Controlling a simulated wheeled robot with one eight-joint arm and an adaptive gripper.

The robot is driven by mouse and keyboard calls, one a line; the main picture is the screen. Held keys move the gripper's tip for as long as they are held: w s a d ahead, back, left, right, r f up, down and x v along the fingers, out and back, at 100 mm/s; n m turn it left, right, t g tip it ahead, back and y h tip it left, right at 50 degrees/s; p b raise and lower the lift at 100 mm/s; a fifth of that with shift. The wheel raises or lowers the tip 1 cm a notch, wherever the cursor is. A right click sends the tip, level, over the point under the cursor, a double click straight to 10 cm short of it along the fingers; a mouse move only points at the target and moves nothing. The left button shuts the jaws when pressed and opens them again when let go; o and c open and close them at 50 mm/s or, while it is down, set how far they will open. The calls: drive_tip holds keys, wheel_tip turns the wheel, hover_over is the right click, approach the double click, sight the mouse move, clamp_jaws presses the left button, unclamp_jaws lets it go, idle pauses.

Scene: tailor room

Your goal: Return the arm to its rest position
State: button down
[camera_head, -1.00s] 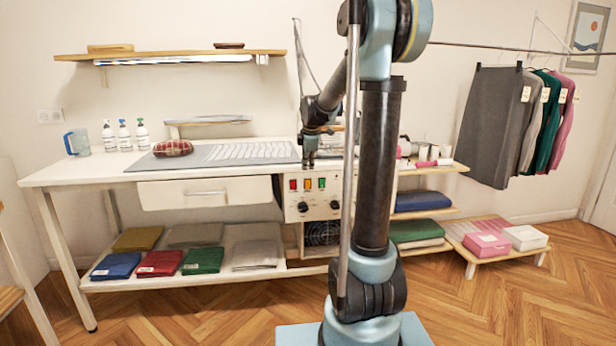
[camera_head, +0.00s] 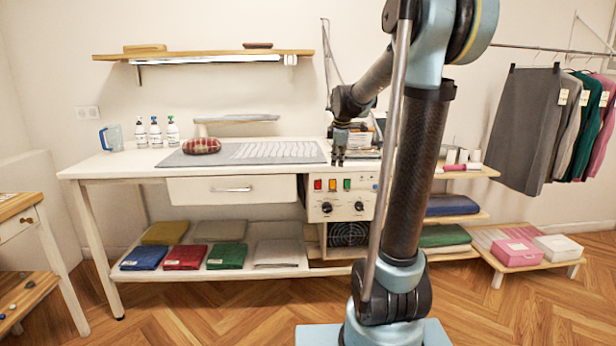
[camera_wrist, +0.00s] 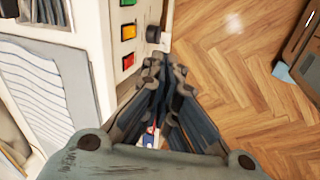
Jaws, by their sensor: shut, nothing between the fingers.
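My gripper (camera_head: 339,158) hangs pointing down in front of the work table (camera_head: 120,168), near its control panel with red, orange and green buttons (camera_head: 332,184). In the wrist view my gripper (camera_wrist: 163,70) has its fingers together with nothing between them. The same buttons (camera_wrist: 128,32) show just to its left there, with the wood floor below to the right. My arm stands bent, its upright link crossing the right half of the head view and hiding part of the table's right end.
A pressing mat (camera_head: 270,152) and a plaid cushion (camera_head: 201,145) lie on the table, with bottles (camera_head: 155,132) and a blue jug (camera_head: 112,137) at its left. Folded cloths (camera_head: 184,257) lie on the lower shelf. Garments (camera_head: 530,130) hang at right. The front floor is clear.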

drive_tip(key=s+d+f+m, duration=0.1)
drive_tip(key=s+f+m, duration=0.4)
drive_tip(key=s, duration=0.7)
drive_tip(key=s+d+f+m+g, duration=0.1)
drive_tip(key=s+f+m, duration=0.5)
drive_tip(key=s, duration=0.6)
drive_tip(key=s+d+f+m+g, duration=0.1)
drive_tip(key=s+f+m, duration=0.4)
drive_tip(key=s, duration=0.8)
drive_tip(key=shift+d+f+m, duration=0.3)
drive_tip(key=shift+d+f, duration=0.25)
drive_tip(key=shift+f, duration=0.05)
